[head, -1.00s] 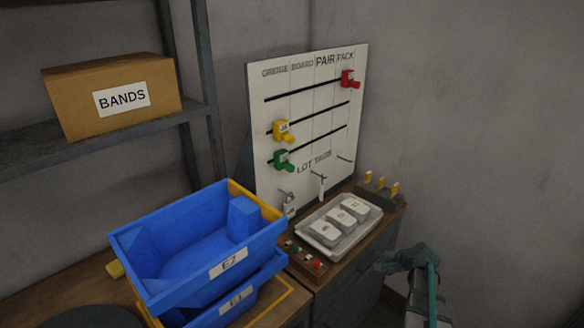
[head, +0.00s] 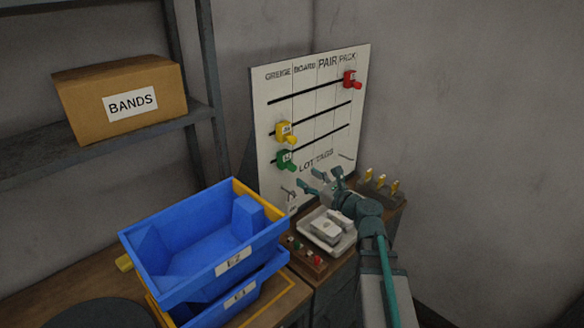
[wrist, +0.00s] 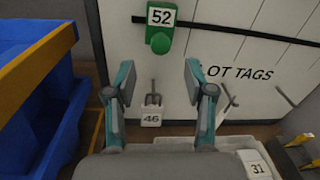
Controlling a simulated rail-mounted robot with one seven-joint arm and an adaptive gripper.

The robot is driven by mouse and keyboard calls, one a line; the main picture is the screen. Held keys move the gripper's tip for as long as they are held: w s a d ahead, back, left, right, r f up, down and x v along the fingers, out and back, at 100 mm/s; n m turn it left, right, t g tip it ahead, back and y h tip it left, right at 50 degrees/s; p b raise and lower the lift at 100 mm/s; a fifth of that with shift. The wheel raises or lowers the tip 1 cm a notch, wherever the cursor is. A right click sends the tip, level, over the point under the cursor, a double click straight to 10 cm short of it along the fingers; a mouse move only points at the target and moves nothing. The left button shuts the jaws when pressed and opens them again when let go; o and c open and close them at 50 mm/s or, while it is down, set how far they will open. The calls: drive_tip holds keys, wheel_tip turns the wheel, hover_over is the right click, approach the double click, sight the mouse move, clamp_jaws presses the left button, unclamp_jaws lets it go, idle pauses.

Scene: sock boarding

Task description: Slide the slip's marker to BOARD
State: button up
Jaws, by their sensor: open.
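The white board (head: 318,120) has columns GREIGE, BOARD, PAIR and PACK and three slots. The red marker (head: 350,79) is at the right end of the top slot, under PACK. The yellow marker (head: 284,131) is at the left of the middle slot, under GREIGE. The green marker (head: 286,160) is at the left of the bottom slot; it reads 52 in the wrist view (wrist: 160,35). My gripper (head: 322,182) is open and empty before the lower board. In the wrist view my fingers (wrist: 158,85) spread below the green marker, apart from it.
A tag reading 46 (wrist: 151,117) hangs on a hook below the green marker. A tray (head: 318,240) of white blocks lies beneath my gripper, partly hidden. Blue bins (head: 195,250) stand left, the BANDS box (head: 120,100) on a shelf. Yellow-topped pieces (head: 381,183) stand right.

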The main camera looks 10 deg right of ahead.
sight(295, 170)
drive_tip(key=p+x, duration=0.2)
drive_tip(key=x, duration=0.6)
drive_tip(key=shift+c, duration=0.4)
clamp_jaws()
